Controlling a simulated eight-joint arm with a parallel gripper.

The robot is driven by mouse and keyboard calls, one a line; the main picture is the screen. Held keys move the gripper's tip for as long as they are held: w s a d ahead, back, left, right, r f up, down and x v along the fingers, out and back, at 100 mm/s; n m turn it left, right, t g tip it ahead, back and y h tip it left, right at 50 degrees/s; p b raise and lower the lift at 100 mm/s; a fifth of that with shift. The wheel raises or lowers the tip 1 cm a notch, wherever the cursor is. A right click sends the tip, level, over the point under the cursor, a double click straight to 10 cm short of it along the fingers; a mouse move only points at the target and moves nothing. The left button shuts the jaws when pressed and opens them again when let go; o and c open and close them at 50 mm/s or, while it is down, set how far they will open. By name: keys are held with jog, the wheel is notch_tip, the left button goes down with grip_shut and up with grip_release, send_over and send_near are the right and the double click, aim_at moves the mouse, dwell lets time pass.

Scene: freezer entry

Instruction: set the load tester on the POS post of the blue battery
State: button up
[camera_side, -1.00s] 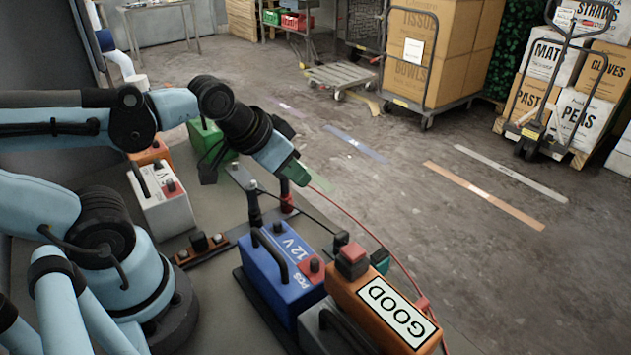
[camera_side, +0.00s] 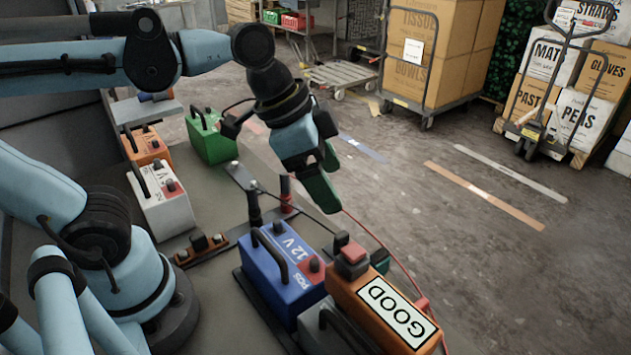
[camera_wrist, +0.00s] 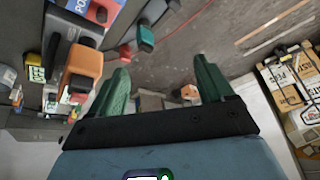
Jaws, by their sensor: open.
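The blue battery (camera_side: 272,285), marked 12 V and POS, stands on the bench in the side view; a red patch with a dark post is at its right end. Part of it shows at the top left of the wrist view (camera_wrist: 85,5). An orange unit (camera_side: 345,290) with a white GOOD panel and a red block on top stands right beside it; I cannot tell for certain that this is the load tester. My gripper (camera_side: 325,180) has green fingers and hangs above and behind the blue battery. In the wrist view (camera_wrist: 160,72) the fingers are apart with nothing between them.
A green battery (camera_side: 210,138), an orange battery (camera_side: 148,146) and a white battery (camera_side: 160,198) stand farther back. Black (camera_side: 254,212) and red (camera_side: 286,190) upright pieces stand behind the blue battery. A red cable (camera_side: 372,235) runs along the right.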

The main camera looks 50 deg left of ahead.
aim_at(378, 294)
jog(key=s+d+r+m+g, duration=0.1)
jog(key=d+r+m, duration=0.1)
jog(key=d+m, duration=0.1)
jog(key=s+d+r+m+g+h, duration=0.1)
jog(key=s+d+r+m+g, duration=0.1)
jog(key=d+m, duration=0.1)
jog(key=s+d+r+m+g, duration=0.1)
jog(key=s+d+r+m, duration=0.1)
jog(key=d+m, duration=0.1)
jog(key=shift+s+d+r+m+h, duration=0.1)
jog(key=shift+d+r+m+h, duration=0.1)
jog(key=shift+d, duration=0.2)
jog(key=shift+d+r+m+h, duration=0.1)
jog(key=shift+d+m, duration=0.1)
jog(key=shift+d, duration=0.15)
jog(key=shift+s+d+f, duration=0.1)
jog(key=shift+d+f, duration=0.1)
jog(key=shift+f, duration=0.05)
jog(key=shift+x, duration=5.75)
jog(key=shift+r, duration=0.1)
grip_shut()
jog(key=shift+r, duration=0.1)
